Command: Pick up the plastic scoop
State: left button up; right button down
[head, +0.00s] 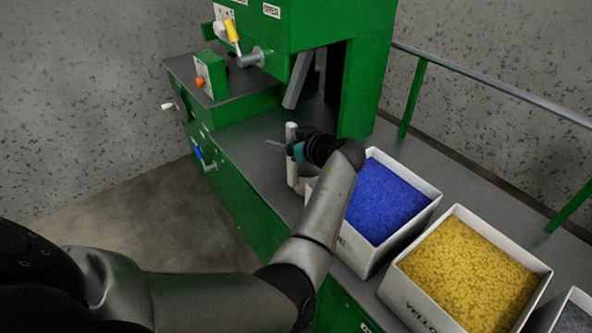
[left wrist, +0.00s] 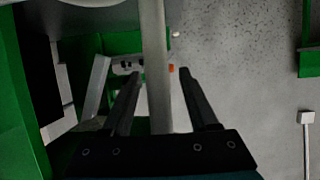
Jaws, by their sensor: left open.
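The plastic scoop (head: 291,173) is pale white-grey and stands upright on the grey bench beside the blue bin. Part of it is hidden by my left gripper and arm. My left gripper (head: 279,145) is beside its upper part. In the left wrist view the scoop's pale bar-like part (left wrist: 155,62) runs up between the two dark fingers of my left gripper (left wrist: 160,74). The fingers are open, with a visible gap on the right side of the bar. My right gripper does not show.
A white bin of blue pellets (head: 388,200) stands right of the gripper, under my forearm. A bin of yellow pellets (head: 468,270) is nearer. The green machine (head: 362,80) rises behind, with a control box (head: 209,74) at left. A rail (head: 490,86) edges the bench.

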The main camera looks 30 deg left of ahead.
pick_arm(q)
jog(key=shift+d, duration=0.1)
grip_shut()
dwell(0.3)
dwell(0.4)
